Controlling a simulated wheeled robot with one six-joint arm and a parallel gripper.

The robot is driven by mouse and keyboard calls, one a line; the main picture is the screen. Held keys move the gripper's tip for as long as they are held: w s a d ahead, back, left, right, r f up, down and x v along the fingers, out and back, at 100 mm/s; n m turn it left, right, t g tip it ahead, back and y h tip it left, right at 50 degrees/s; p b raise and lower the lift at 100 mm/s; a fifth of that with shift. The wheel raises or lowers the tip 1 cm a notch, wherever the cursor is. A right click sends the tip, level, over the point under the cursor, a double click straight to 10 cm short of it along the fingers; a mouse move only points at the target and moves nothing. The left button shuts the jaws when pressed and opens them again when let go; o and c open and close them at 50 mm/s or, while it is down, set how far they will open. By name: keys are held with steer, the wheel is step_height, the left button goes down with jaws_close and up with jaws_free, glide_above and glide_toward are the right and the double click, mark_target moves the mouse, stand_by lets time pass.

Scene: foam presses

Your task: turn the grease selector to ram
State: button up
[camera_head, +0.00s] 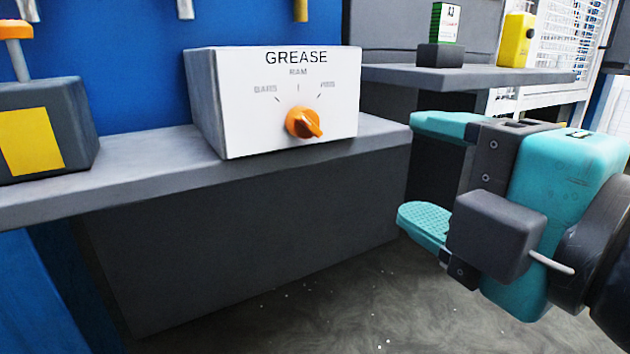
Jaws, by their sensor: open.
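The grease selector is a white-fronted grey box (235,105) marked GREASE, standing on a grey ledge. Its orange knob (303,122) sits low on the front face, with its raised grip slanting down to the right. RAM is printed above the knob at the top mark. Two fainter labels stand to the upper left and upper right, each with a tick mark. Which end of the grip is the pointer I cannot tell. My teal gripper (422,172) is right of the box, open and empty, its fingers one above the other and apart from the knob.
The grey ledge (150,170) runs along the front of the blue wall. A dark box with a yellow panel (70,125) and orange button stands at left. A grey shelf (470,77) behind holds a green-and-white box (445,22) and a yellow container (515,40).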

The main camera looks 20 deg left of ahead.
steer(key=p, duration=1.9)
glide_toward(312, 127)
steer(key=x, duration=0.9)
steer(key=shift+w+a+r, duration=0.1)
steer(key=shift+w+r, duration=0.05)
steer(key=shift+w, duration=0.05)
steer(key=shift+w+a, duration=0.3)
steer(key=shift+a, duration=0.1)
steer(key=shift+f, duration=0.2)
steer(key=c, duration=0.9)
